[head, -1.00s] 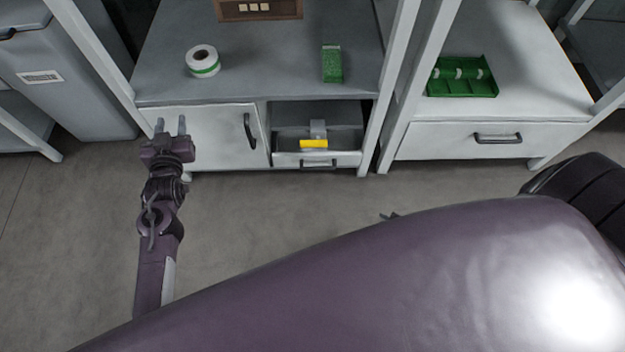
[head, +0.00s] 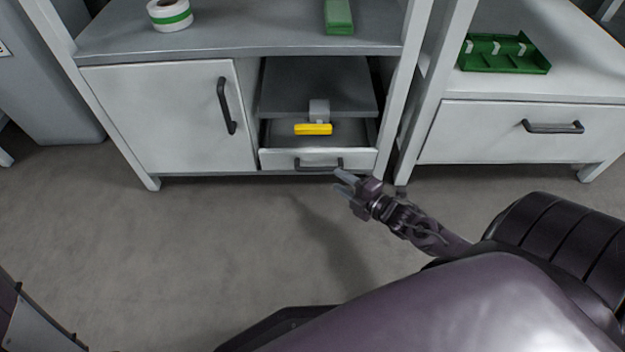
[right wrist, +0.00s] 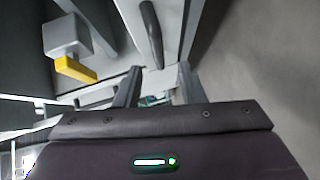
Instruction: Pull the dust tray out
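The dust tray (head: 360,159) is a low, pale drawer at the bottom right of the white cabinet. Its front has a dark bar handle (head: 318,166), and its grey inside shows above the front. My right gripper (head: 342,184) is open and empty, just in front of and below the right end of the handle. In the right wrist view the dark handle (right wrist: 150,30) lies ahead of the two spread fingers (right wrist: 158,92), with no visible grip on it. My left gripper is not in the head view.
A grey block (head: 319,108) with a yellow bar (head: 313,129) sits above the tray's inside. A closed cabinet door (head: 165,115) is on the left. A white drawer unit (head: 480,140) stands on the right. The floor in front is clear.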

